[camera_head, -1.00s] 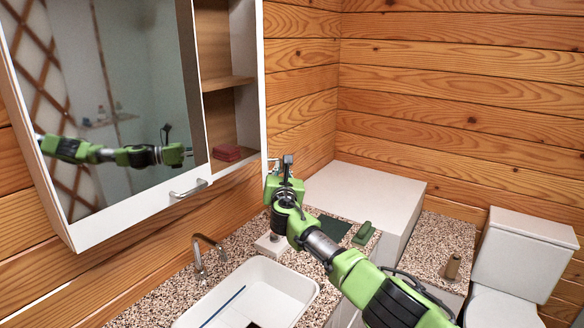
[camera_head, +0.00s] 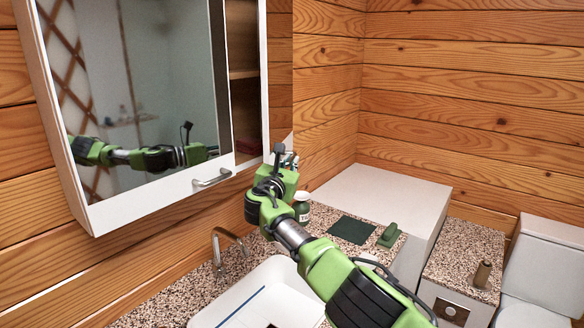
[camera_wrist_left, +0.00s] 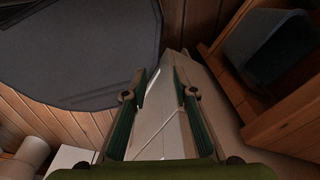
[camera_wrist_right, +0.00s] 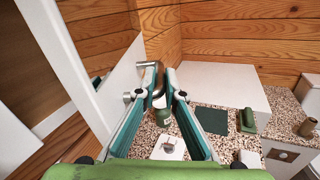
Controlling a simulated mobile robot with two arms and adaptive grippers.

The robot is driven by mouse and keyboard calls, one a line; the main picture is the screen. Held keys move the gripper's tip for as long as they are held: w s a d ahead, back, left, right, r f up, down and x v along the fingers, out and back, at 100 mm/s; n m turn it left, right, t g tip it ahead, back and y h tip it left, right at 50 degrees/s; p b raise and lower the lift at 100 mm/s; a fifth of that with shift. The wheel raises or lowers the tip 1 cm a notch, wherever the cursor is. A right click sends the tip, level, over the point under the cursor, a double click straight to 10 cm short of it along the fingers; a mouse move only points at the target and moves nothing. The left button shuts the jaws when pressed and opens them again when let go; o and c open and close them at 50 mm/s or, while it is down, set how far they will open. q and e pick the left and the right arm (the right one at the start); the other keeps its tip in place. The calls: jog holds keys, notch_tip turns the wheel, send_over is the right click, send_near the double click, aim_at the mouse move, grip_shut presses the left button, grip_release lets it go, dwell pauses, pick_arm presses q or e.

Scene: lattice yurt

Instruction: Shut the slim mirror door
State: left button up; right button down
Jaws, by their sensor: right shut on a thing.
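The slim mirror door (camera_head: 279,70) stands ajar on the right part of the white wall cabinet. Its mirrored front reflects wood planks, and its white edge faces me. A dark gap with shelves (camera_head: 244,100) shows to the left of that edge. My right gripper (camera_head: 283,156) is at the door's lower edge. In the right wrist view its fingers (camera_wrist_right: 160,80) are closed on the door's metal handle (camera_wrist_right: 144,66), beside the white lower frame. My left gripper (camera_wrist_left: 160,80) is open and empty in the left wrist view, outside the head view.
The wide mirror door (camera_head: 150,80) with its own handle (camera_head: 213,178) is left of the gap. Below are a faucet (camera_head: 222,246), a sink (camera_head: 235,300), a green bottle (camera_head: 302,207), a dark mat (camera_head: 352,230) and a soap-like green block (camera_head: 389,236). A toilet (camera_head: 550,265) stands at right.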

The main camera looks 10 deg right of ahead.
jog(key=shift+a+r, duration=0.1)
jog(key=shift+r, duration=0.25)
jog(key=c, duration=2.4)
grip_release()
jog(key=shift+w+f, duration=0.25)
jog(key=shift+f, duration=0.1)
jog(key=shift+v, duration=6)
